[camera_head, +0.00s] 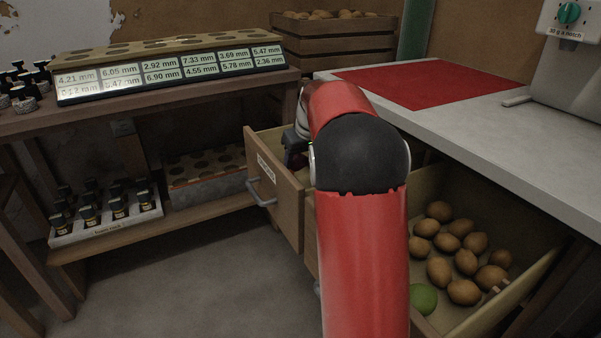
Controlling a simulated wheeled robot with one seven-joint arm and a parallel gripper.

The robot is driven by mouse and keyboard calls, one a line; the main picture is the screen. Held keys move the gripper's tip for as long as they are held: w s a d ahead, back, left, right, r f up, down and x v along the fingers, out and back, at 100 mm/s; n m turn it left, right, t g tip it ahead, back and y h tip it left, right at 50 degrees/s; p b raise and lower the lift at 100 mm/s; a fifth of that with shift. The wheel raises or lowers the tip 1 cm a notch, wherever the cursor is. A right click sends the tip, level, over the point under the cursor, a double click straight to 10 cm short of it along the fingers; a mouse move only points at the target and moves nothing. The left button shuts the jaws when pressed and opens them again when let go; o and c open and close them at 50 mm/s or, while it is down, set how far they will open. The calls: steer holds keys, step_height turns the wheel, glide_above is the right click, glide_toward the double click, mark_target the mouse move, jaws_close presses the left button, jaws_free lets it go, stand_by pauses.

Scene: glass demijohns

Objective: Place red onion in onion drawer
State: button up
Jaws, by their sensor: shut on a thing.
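A wooden drawer (275,185) with a small label and a metal handle stands pulled open under the counter, at the middle of the head view. The label is too small to read surely. My gripper (293,152) is at this drawer, just behind the top edge of its front panel. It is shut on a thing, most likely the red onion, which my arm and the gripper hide. Most of the drawer's inside is hidden behind my red and black arm.
A second open drawer (540,275) at the lower right holds several brown potatoes (465,262) and a green round thing (423,298). The grey counter (450,125) bears a red mat (430,82). A wooden shelf table (200,208) stands left. Floor is clear at the lower left.

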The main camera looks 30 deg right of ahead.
mark_target(300, 171)
steer(key=shift+f, duration=1.95)
steer(key=shift+f+b, duration=0.1)
steer(key=shift+b, duration=0.25)
steer(key=o, duration=1)
steer(key=p+v, duration=0.1)
steer(key=v, duration=1.1)
